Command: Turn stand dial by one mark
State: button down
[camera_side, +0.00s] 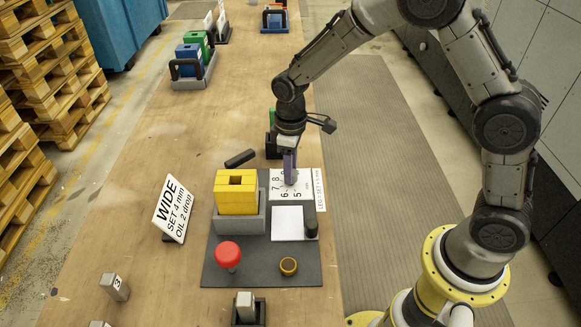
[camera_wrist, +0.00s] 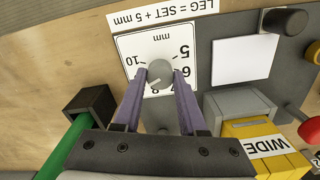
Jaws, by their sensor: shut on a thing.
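The stand dial (camera_wrist: 159,72) is a small round grey knob on a white scale plate (camera_wrist: 130,47) with black numbers and "mm". In the wrist view, 5 and 10 show beside the knob, and fingers partly cover the numbers nearer me. My gripper (camera_wrist: 160,76) has its two purple fingers on opposite sides of the knob, shut on it. In the side view my gripper (camera_side: 290,172) points down onto the scale plate (camera_side: 305,184) and hides the knob. I cannot read clearly which mark the knob points to.
A yellow WIDE block (camera_side: 236,193) sits in a grey holder left of the dial. A white pad (camera_side: 287,222), black post (camera_side: 311,229), red button (camera_side: 228,253) and brass-rimmed cup (camera_side: 288,266) are nearby. A sign (camera_side: 174,209) reads "WIDE SET 4 mm OIL 2 drop".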

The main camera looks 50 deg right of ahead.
dwell(0.4)
jog(key=shift+c, duration=2.3)
grip_release()
notch_tip(320, 180, up, 14)
jog(key=shift+f, duration=0.1)
